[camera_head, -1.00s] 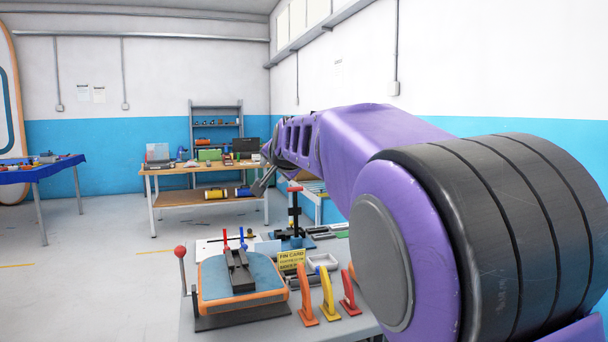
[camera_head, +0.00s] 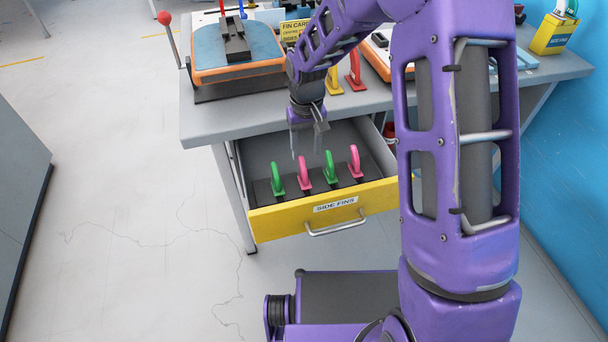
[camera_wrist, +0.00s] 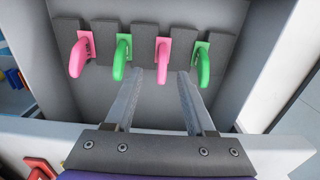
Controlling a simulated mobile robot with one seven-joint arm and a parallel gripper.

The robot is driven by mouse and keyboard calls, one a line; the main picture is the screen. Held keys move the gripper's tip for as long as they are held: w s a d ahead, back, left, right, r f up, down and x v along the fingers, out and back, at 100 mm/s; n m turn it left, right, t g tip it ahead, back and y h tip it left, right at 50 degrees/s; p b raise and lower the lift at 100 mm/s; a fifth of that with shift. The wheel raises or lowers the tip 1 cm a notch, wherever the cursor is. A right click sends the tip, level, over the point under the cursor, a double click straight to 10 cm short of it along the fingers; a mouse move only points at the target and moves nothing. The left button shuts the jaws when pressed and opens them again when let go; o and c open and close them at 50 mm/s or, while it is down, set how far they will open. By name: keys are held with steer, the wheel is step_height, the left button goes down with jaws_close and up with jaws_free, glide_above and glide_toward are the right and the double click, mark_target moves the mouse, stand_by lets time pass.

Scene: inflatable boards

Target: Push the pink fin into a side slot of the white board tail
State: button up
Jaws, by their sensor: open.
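Two pink fins stand upright in dark holders in the open yellow-fronted drawer (camera_head: 264,222), alternating with green ones. One pink fin (camera_head: 304,172) is second from left in the head view and also shows in the wrist view (camera_wrist: 163,62). The other pink fin (camera_head: 354,162) is at the right end; in the wrist view it is far left (camera_wrist: 78,57). My gripper (camera_head: 307,142) is open and empty above the drawer, fingers down. In the wrist view its fingertips (camera_wrist: 160,76) lie on either side of the nearer pink fin's line, apparently not touching it. A pale orange-edged board (camera_head: 377,52) is partly hidden behind my arm.
Green fins (camera_head: 277,180) (camera_head: 330,167) flank the nearer pink one. A blue, orange-edged board (camera_head: 235,58) with a dark centre block is on the bench (camera_head: 215,122). Yellow and red fins (camera_head: 355,72) stand beside it.

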mark_target(304, 167)
step_height(304, 167, down, 5)
steer(key=shift+r, duration=0.2)
steer(key=shift+w+a+f+b, duration=0.15)
steer(key=shift+f+b, duration=0.25)
steer(key=shift+f, duration=0.9)
steer(key=shift+w+a+f+b, duration=0.15)
steer(key=shift+f+b, duration=0.2)
steer(key=shift+f, duration=0.95)
steer(key=shift+s, duration=0.1)
jaws_close()
